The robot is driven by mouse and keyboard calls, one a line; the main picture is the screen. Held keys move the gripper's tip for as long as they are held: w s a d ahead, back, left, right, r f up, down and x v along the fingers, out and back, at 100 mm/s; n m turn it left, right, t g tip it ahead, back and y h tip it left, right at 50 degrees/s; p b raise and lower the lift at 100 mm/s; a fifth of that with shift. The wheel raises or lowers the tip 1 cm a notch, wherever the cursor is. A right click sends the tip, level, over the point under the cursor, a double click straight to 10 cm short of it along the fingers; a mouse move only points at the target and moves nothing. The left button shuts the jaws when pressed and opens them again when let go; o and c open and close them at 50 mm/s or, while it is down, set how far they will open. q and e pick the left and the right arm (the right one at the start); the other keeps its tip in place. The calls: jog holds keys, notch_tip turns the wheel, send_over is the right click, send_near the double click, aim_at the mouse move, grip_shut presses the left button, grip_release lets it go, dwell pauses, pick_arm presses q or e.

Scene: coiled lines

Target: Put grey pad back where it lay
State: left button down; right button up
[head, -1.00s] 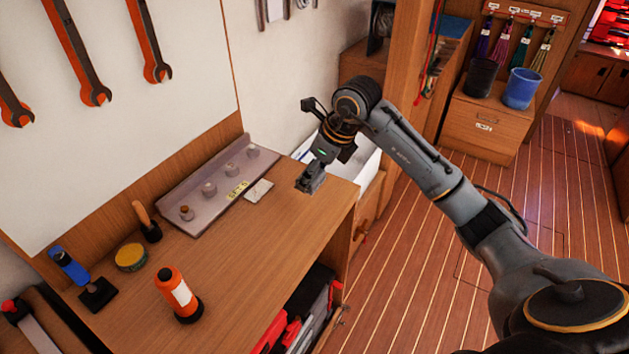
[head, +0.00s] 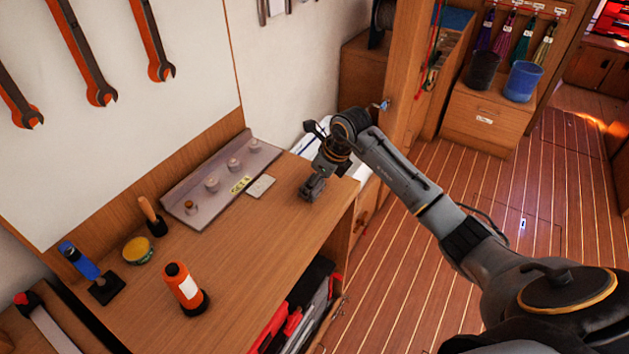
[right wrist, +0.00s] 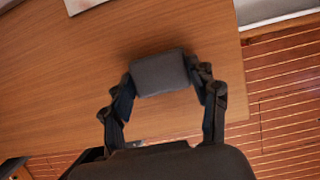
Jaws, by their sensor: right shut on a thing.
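In the right wrist view, the grey pad (right wrist: 160,73) is a small dark block with rounded corners. My right gripper (right wrist: 161,78) is shut on it, one finger at each short side. The pad is over the bare wooden bench top (right wrist: 60,85), near its edge; I cannot tell if it touches the wood. In the head view, my right gripper (head: 311,190) points down at the far right end of the bench, to the right of a pale card (head: 261,186). The pad is not clearly distinguishable from the fingers there. My left gripper is not in view.
A grey tray (head: 205,168) with several small knobs lies along the back of the bench. An orange bottle (head: 182,286), a yellow tin (head: 138,250) and a blue-handled tool (head: 82,262) stand at the left. The bench middle is clear.

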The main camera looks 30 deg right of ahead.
jog(key=o, duration=1)
jog(key=b+v, duration=0.1)
jog(key=v, duration=1.1)
jog(key=shift+r+b, duration=0.15)
jog(key=shift+b, duration=0.25)
